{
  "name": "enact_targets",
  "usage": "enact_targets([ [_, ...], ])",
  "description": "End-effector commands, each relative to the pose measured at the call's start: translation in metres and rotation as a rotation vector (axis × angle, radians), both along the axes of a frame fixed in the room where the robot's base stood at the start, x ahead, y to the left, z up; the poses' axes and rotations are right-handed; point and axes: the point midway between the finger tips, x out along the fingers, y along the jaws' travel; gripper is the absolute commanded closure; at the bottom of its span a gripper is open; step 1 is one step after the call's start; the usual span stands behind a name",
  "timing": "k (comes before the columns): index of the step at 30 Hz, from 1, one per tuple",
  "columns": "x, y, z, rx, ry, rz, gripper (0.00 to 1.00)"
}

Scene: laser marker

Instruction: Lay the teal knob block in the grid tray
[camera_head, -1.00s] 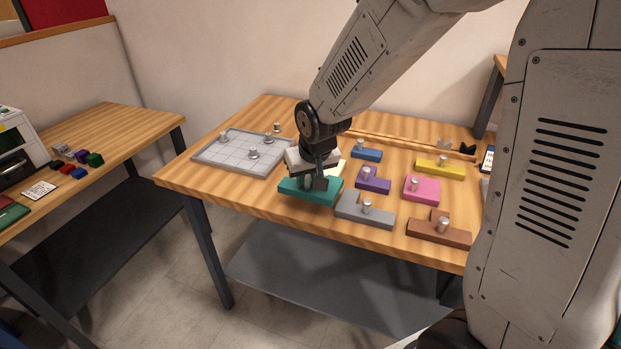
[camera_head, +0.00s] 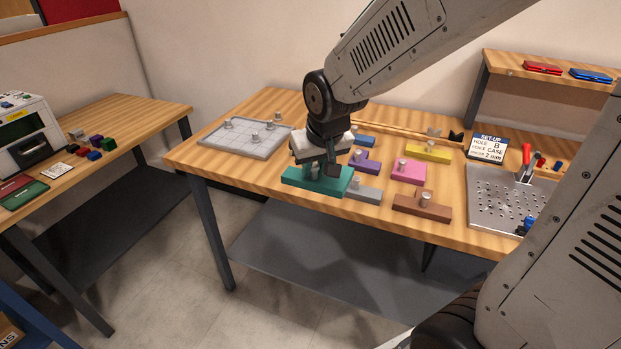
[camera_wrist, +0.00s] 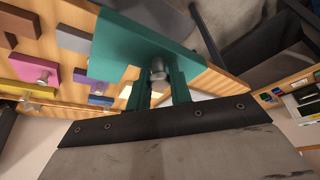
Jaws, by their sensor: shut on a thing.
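My gripper (camera_head: 324,170) is shut on the silver knob of the teal knob block (camera_head: 301,180), near the front edge of the table. The teal block also shows in the wrist view (camera_wrist: 120,40), with its knob (camera_wrist: 158,68) between my fingers. In the head view the block hides part of the grey block behind it; whether it clears the tabletop is hard to tell. The grid tray (camera_head: 218,142) lies at the table's left, behind and left of my gripper. Several silver knobs stand in or beside it.
Grey (camera_head: 366,193), brown (camera_head: 422,207), pink (camera_head: 409,173), purple (camera_head: 371,166), blue (camera_head: 364,140) and yellow (camera_head: 428,153) knob blocks lie right of my gripper. A perforated metal plate (camera_head: 490,215) and a set-up sign (camera_head: 487,149) are farther right. A second table stands left across a gap.

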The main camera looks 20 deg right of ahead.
Motion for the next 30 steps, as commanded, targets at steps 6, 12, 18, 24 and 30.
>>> enact_targets([
  [6,0.0,-0.002,0.027,0.0,-0.002,-0.002,1.0],
  [12,0.0,-0.001,0.03,0.0,0.0,0.0,1.0],
  [18,0.003,0.0,0.029,-0.001,0.002,-0.004,1.0],
  [24,0.047,-0.005,0.015,-0.004,0.01,-0.072,1.0],
  [30,0.115,-0.017,-0.015,-0.004,0.01,-0.186,1.0],
])
